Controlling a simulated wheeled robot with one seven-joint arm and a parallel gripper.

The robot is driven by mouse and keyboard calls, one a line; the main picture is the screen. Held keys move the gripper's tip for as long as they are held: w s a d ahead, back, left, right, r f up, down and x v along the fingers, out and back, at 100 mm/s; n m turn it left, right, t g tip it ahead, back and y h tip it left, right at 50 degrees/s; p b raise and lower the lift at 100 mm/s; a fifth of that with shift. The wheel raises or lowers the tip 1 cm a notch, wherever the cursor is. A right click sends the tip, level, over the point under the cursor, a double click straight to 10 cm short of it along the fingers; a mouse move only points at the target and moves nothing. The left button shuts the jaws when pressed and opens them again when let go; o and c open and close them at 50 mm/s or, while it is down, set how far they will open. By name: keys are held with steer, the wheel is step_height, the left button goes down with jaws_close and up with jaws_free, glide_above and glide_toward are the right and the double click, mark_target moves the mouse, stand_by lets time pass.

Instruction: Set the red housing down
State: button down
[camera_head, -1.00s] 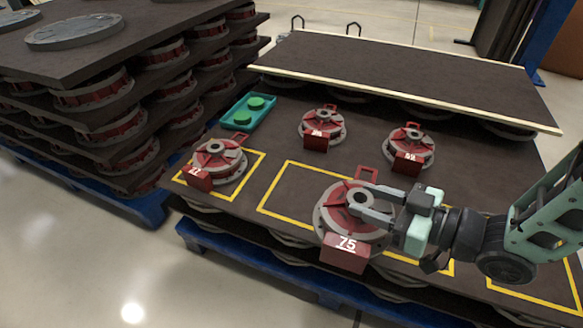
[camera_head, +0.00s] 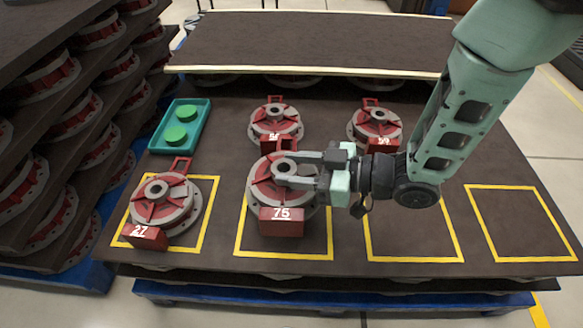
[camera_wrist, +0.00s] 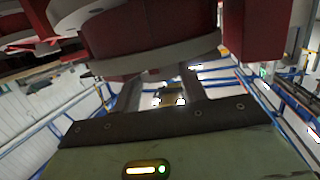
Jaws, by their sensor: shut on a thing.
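The red housing marked 75 (camera_head: 281,214) has a grey flange and a grey hub. My gripper (camera_head: 284,175) reaches in from the right and is shut on its hub. In the head view the housing is over the second yellow square (camera_head: 332,240) from the left; whether it touches the board cannot be told. In the wrist view the housing (camera_wrist: 150,35) fills the top, close in front of the gripper fingers (camera_wrist: 160,88).
A housing marked 27 (camera_head: 160,205) sits in the left square. Two more housings (camera_head: 275,120) (camera_head: 375,125) stand behind. A teal tray (camera_head: 181,128) with green discs is at the back left. Two squares on the right (camera_head: 410,255) (camera_head: 522,222) are empty. A raised board (camera_head: 320,40) lies behind.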

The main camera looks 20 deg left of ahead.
steer(key=shift+f+b, duration=1.35)
steer(key=shift+f, duration=1.65)
steer(key=shift+f, duration=0.2)
steer(key=c, duration=0.8)
jaws_free()
